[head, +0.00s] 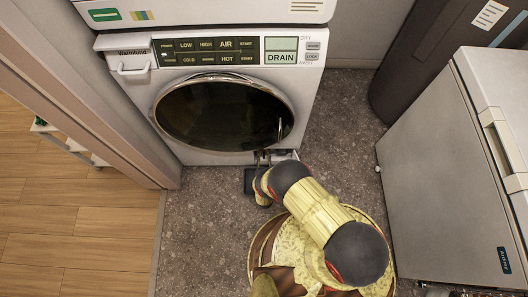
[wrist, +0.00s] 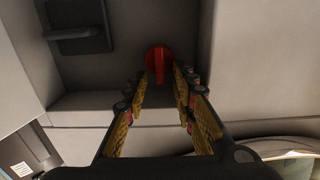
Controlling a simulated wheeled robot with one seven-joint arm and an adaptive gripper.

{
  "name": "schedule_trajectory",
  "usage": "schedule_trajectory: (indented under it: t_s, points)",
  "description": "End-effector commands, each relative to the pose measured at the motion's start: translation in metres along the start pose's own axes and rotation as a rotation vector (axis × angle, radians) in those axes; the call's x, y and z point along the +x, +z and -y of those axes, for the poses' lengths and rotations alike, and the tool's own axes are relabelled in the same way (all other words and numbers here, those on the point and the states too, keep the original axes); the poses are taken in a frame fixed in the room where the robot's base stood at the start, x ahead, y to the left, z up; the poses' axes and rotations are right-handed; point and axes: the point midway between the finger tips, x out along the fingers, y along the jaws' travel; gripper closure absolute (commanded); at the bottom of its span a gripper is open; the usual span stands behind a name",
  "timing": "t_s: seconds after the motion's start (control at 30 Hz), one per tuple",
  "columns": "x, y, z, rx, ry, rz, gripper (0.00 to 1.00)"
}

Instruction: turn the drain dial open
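The red drain dial (wrist: 158,58) shows in the wrist view, round with a raised ridge, inside a grey recess. My gripper (wrist: 164,80) points at it, with its yellow-padded fingers apart, one on each side of the dial's lower part. I cannot tell whether the fingertips touch it. In the head view my gripper (head: 276,157) reaches the lower right of the white washer (head: 190,152), at the small drain opening. My arm and gripper hide the dial there.
A dark flap (head: 248,181) lies low in front of the washer, beside my gripper. In the wrist view a black handle-like part (wrist: 80,32) sits left of the dial. The round washer door (head: 222,112) is shut. A white chest (head: 450,170) stands right; grey floor (head: 205,225) at left is clear.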

Motion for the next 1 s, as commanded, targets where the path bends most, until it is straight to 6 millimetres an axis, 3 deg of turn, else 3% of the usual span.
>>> schedule_trajectory:
  t_s: [0.23,0.7,1.0]
  points:
    - [0.0011,-0.0004,0.0002,0.000,0.000,0.000,0.73]
    - [0.0009,-0.0003,0.0002,0.000,0.000,0.000,1.00]
    - [0.0009,-0.0003,0.0002,0.000,0.000,0.000,1.00]
